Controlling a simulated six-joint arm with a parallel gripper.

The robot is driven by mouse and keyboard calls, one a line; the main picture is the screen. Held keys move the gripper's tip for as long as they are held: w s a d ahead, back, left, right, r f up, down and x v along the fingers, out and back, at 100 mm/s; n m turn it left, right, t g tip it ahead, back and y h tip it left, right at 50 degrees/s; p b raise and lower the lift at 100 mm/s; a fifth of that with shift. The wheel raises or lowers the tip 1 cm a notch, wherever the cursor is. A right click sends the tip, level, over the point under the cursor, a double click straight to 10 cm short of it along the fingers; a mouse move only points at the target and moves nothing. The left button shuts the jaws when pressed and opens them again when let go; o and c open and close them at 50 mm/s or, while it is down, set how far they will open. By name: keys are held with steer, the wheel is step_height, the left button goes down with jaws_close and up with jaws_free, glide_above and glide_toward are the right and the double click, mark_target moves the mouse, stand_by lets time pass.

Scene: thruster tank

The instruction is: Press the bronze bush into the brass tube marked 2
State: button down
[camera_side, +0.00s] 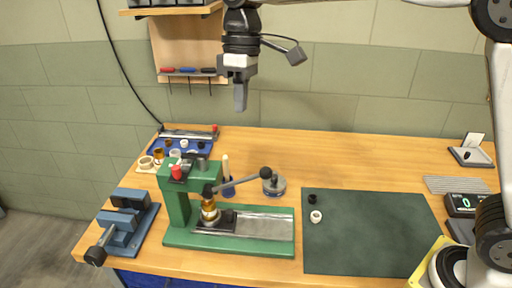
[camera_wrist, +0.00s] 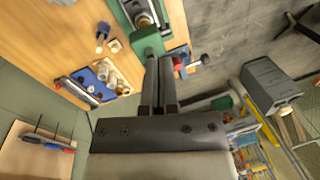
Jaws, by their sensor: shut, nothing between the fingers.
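My gripper (camera_side: 240,106) is shut and empty, raised above the back of the bench, apart from everything on it. Its closed fingers also show in the wrist view (camera_wrist: 161,62). A brass-coloured piece (camera_side: 209,211) stands upright in the green press (camera_side: 178,205), under its ram. I cannot tell whether this piece is a tube alone or a tube with the bronze bush on it. More brass and bronze-coloured rings and tubes (camera_side: 158,156) stand at the back left, by the blue tray (camera_side: 205,151). No number marks are readable, so tube 2 cannot be picked out.
The press lever (camera_side: 245,181) sticks out to the right. A blue vise (camera_side: 128,220) stands left of the press. A dark green mat (camera_side: 370,235) carries a white ring (camera_side: 316,216) and a black ring (camera_side: 312,198). A round grey metal piece (camera_side: 274,186) stands behind the press.

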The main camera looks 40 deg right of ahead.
steer(key=shift+w+r+n+h, duration=0.3)
steer(key=shift+r+h, duration=0.2)
steer(key=shift+r, duration=0.2)
steer(key=shift+f, duration=0.1)
glide_toward(268, 168)
steer(key=w+a+f, duration=0.3)
steer(key=f, duration=0.3)
steer(key=shift+s+d+f, duration=0.75)
steer(key=shift+s+f, duration=0.05)
steer(key=shift+s, duration=0.05)
steer(key=shift+f, duration=0.1)
steer(key=shift+s+d+f+y, duration=0.4)
steer(key=shift+f, duration=0.15)
steer(key=shift+s+d+f+t, duration=0.15)
steer(key=shift+s+f, duration=0.1)
steer(key=shift+f, duration=0.2)
steer(key=shift+s+d+f+t, duration=0.15)
steer(key=shift+s+d+f, duration=0.05)
steer(key=shift+f, duration=0.25)
